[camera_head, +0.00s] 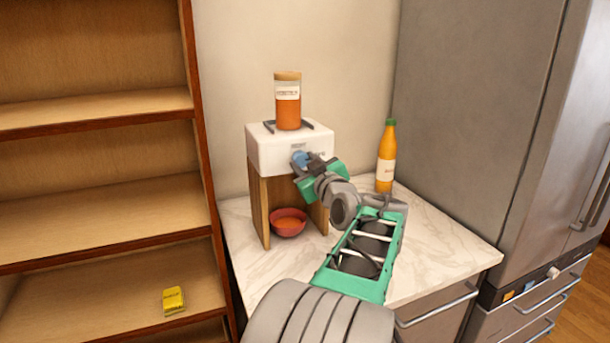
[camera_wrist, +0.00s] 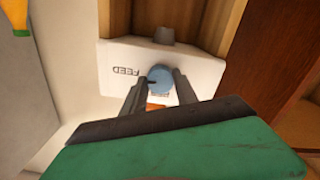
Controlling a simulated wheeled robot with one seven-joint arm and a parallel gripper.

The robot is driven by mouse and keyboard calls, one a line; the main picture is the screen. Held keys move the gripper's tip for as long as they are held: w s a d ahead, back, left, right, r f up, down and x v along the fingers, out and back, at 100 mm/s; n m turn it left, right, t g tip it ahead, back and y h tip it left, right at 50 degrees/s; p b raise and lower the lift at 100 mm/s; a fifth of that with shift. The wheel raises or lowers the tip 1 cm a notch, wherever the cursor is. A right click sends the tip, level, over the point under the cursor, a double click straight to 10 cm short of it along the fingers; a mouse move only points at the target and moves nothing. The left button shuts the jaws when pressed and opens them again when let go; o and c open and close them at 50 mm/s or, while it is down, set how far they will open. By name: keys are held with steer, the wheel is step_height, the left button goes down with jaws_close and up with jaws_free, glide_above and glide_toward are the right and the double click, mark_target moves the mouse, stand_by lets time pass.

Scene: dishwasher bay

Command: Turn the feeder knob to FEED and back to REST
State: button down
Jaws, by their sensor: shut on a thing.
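The feeder (camera_head: 265,150) is a white box on a wooden stand. Its blue round knob (camera_head: 299,159) is on the front face and also shows in the wrist view (camera_wrist: 160,75). My gripper (camera_head: 305,164) is shut on the knob, with a dark finger on either side of it in the wrist view (camera_wrist: 161,84). In that upside-down view, a FEED label (camera_wrist: 127,71) is left of the knob, and a small label below it is partly hidden. A dark mark on the knob points left and slightly down. A red bowl (camera_head: 288,234) with orange contents stands under the box.
A jar (camera_head: 288,105) with orange contents stands on the feeder. An orange bottle (camera_head: 386,158) stands right of it on the marble counter (camera_head: 440,245), near the fridge (camera_head: 470,110). A wooden shelf (camera_head: 100,190) at left holds a yellow packet (camera_head: 174,300). The counter's right front is clear.

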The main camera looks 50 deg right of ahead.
steer(key=f+n+b, duration=0.1)
steer(key=b, duration=0.3)
steer(key=shift+f+n, duration=0.15)
steer(key=shift+n, duration=0.15)
steer(key=n+b, duration=0.1)
steer(key=b, duration=0.3)
steer(key=shift+n, duration=0.4)
steer(key=n+b, duration=0.2)
steer(key=b, duration=0.2)
steer(key=n+b, duration=0.2)
steer(key=b, duration=0.2)
steer(key=shift+r+n, duration=0.2)
steer(key=shift+n, duration=0.1)
steer(key=n+b, duration=0.4)
steer(key=b, duration=0.1)
steer(key=shift+r, duration=0.2)
steer(key=shift+r+n+b, duration=0.2)
steer(key=shift+n+b, duration=1.3)
steer(key=shift+n, duration=0.7)
steer(key=shift+r, duration=0.1)
steer(key=c, duration=0.9)
jaws_free()
steer(key=shift+c, duration=0.2)
